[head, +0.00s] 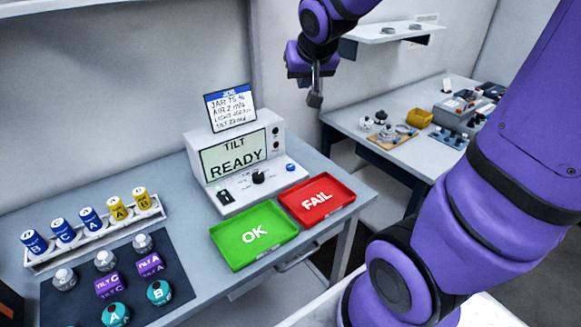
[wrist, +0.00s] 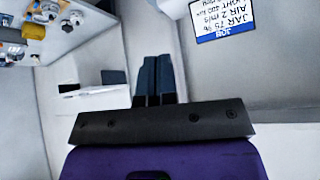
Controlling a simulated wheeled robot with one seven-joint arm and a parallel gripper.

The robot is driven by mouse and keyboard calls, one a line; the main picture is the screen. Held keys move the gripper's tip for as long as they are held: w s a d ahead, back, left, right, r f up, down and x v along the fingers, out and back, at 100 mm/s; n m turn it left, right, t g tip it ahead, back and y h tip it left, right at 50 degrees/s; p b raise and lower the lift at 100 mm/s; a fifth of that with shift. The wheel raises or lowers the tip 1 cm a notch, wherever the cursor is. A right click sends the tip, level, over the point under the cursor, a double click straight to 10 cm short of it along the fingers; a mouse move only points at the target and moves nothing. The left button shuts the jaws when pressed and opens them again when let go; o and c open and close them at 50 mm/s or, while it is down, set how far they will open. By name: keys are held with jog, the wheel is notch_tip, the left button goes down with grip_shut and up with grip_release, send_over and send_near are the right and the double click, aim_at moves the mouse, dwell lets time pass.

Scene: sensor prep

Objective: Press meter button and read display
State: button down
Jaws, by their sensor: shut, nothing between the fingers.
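The meter (head: 236,165) is a white box on the grey table, with a display (head: 233,155) that reads "TILT READY". Its sloped front panel has a black knob (head: 258,178), a blue button (head: 290,167) at the right and a dark socket or switch (head: 225,197) at the left. A job card (head: 230,107) stands on top of the meter and shows upside down in the wrist view (wrist: 223,17). My gripper (head: 314,101) is shut and empty, in the air right of and above the meter, apart from it. Its closed fingers also show in the wrist view (wrist: 154,80).
A green OK tray (head: 240,262) and a red FAIL tray (head: 336,182) lie empty before the meter. A rack (head: 40,262) of blue and yellow cylinders and a dark mat (head: 180,280) with several sensors are at left. A second table (head: 350,122) stands at right.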

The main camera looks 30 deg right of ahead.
jog(key=w+d+f+m+t, duration=0.15)
jog(key=w+d+f, duration=0.35)
jog(key=w+f, duration=0.6)
jog(key=m+y, duration=0.2)
jog(key=y, duration=0.1)
send_over(292, 166)
notch_tip(292, 166, down, 12)
jog(key=shift+f+t+y, duration=0.25)
jog(key=shift+f+y, duration=0.05)
jog(key=shift+f, duration=0.1)
jog(key=shift+f, duration=4.4)
jog(key=shift+f, duration=0.1)
jog(key=shift+f, duration=0.3)
